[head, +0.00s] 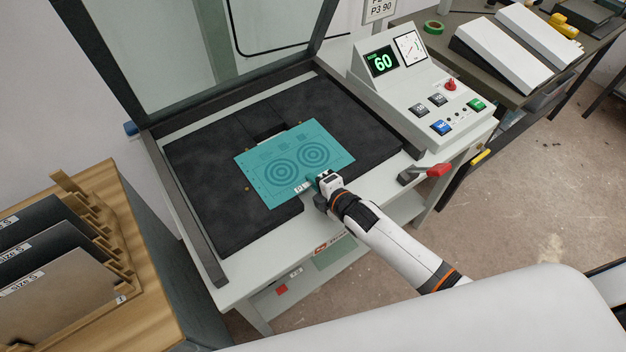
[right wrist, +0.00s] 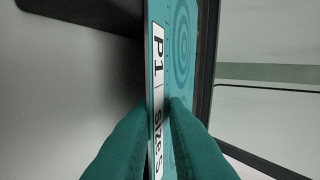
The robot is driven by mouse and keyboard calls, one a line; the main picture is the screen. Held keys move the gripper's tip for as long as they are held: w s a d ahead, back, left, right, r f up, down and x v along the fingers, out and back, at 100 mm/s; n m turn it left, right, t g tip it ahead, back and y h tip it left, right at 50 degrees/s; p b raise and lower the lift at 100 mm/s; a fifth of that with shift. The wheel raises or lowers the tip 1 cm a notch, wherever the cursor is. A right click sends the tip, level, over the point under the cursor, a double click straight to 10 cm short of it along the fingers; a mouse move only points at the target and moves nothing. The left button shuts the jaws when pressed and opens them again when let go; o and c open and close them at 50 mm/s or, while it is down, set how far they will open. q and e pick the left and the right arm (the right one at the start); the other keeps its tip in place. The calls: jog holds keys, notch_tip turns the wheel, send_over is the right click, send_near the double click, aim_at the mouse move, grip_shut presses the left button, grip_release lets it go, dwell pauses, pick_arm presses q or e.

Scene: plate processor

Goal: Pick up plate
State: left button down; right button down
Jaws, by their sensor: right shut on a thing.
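The teal plate (head: 292,163) with two printed ring patterns lies over the black bed (head: 205,190) of the processor in the head view. Its near edge carries a white label, which reads P1 in the right wrist view (right wrist: 158,85). My right gripper (head: 313,183) is at the plate's near edge, by the label. In the right wrist view its two teal fingers (right wrist: 158,125) close on the plate's edge from both sides. Whether the plate is clear of the bed cannot be told. My left gripper is not in view.
The processor's lid (head: 140,110) stands open behind the bed. A control panel (head: 425,95) with a green 60 display is at the right, with a red-handled lever (head: 425,172) at its front. A wooden rack (head: 110,200) of dark plates stands at the left.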

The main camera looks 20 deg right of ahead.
jog(key=shift+r+p, duration=1.3)
jog(key=shift+p, duration=0.1)
jog(key=shift+s+f, duration=0.1)
jog(key=shift+f, duration=0.15)
jog(key=shift+s+d+r+p, duration=0.1)
jog(key=shift+s+r+p, duration=0.1)
jog(key=shift+s+p, duration=0.15)
jog(key=p+v, duration=0.8)
jog(key=v, duration=0.6)
jog(key=shift+f, duration=0.35)
jog(key=shift+s, duration=0.1)
